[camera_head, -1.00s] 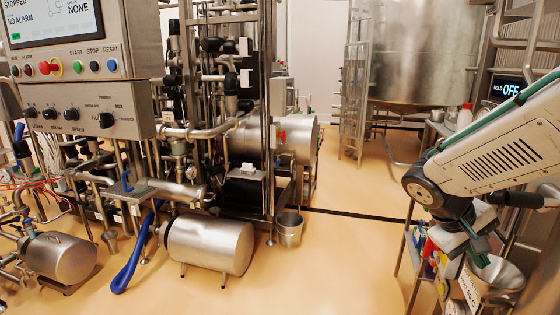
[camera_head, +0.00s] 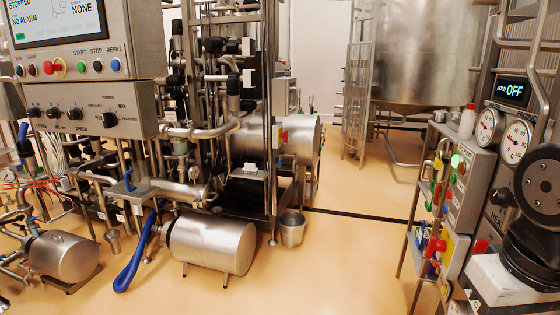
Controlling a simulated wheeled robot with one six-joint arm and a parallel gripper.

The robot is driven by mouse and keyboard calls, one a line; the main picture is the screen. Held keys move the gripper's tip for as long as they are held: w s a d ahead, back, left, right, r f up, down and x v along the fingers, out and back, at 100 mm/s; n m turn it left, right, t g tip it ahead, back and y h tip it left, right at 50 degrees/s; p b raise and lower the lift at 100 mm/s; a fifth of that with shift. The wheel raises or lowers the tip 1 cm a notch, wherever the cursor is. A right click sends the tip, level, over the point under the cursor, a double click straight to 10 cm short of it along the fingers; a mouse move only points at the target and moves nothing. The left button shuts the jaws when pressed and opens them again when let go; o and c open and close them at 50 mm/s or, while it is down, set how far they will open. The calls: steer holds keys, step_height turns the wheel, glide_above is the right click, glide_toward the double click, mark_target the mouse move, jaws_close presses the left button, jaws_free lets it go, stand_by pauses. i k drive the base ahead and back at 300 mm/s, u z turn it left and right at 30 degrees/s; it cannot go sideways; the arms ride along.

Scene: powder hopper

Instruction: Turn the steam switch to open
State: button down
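No label reading "steam" is legible, so I cannot tell which control is the steam switch. A grey control box (camera_head: 470,190) at the right carries a lit green button (camera_head: 457,161) and red and yellow controls; its small lettering is unreadable. Beside it, a steel panel holds two round gauges (camera_head: 488,127) (camera_head: 516,141) under a display (camera_head: 511,90) reading HOLD OFF. The panel's lower part is largely hidden by a black part that looks like my arm (camera_head: 540,200). My gripper is outside the picture.
A control panel (camera_head: 90,122) with several knobs and a screen stands at the left, above pipes and a steel motor drum (camera_head: 210,245). The floor (camera_head: 340,250) in the middle is clear. A large tank (camera_head: 430,60) stands behind.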

mark_target(481, 246)
steer(key=z, duration=0.05)
steer(key=k, duration=0.5)
steer(key=u, duration=1)
steer(key=i, duration=0.7)
steer(key=z, duration=2)
